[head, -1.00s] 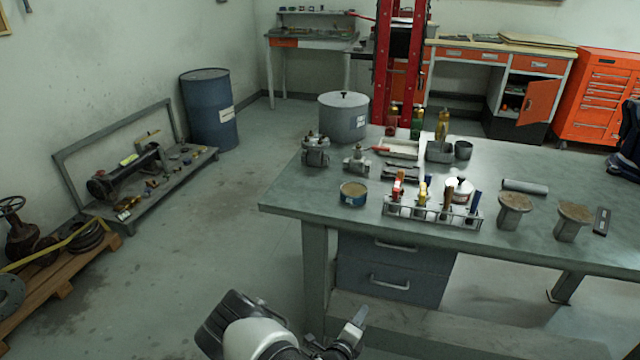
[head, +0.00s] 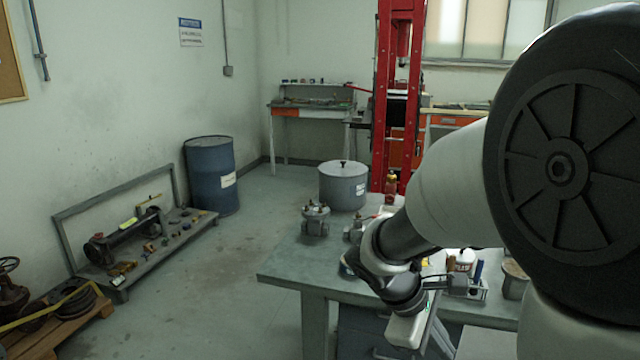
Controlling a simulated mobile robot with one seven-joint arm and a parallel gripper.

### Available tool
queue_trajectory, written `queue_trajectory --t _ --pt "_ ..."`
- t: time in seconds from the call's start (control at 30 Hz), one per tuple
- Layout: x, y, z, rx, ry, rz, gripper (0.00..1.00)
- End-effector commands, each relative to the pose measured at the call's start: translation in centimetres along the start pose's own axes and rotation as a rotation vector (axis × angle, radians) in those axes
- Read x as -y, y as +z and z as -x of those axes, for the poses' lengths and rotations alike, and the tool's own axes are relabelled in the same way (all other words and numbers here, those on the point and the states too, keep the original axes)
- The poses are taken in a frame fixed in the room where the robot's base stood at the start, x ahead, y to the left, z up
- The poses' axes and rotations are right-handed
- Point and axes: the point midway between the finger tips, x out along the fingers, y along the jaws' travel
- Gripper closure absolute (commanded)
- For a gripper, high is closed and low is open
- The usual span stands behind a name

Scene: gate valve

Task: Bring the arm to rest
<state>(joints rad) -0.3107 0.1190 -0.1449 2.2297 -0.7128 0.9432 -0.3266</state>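My arm fills the right side of the head view, with its large dark joint close to the camera. It bends down toward the front of the workbench (head: 290,265). My gripper (head: 425,335) is low at the arm's end, in front of the bench's front side. Its fingers are partly hidden and cut off by the bottom edge, so I cannot tell whether it is open or shut. The arm hides much of the bench top.
A valve body (head: 315,220) and a grey lidded pot (head: 343,187) stand on the bench. A tool rack (head: 468,290) shows behind the arm. A blue drum (head: 211,175), a low metal stand (head: 120,280) and a wooden pallet (head: 60,330) are at left. Floor between is clear.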

Motion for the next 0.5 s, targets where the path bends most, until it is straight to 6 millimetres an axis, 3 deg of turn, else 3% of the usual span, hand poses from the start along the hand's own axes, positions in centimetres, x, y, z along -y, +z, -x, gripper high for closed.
queue_trajectory --t 0.03,0.2,0.5 --pt "0.6 1.3 1.7 -0.068 -0.028 -0.126 1.00" --pt "3.5 4.0 6.5 -0.268 -0.137 -0.497 1.00" --pt "6.9 5.8 12.0 -0.509 -0.259 -0.885 1.00"
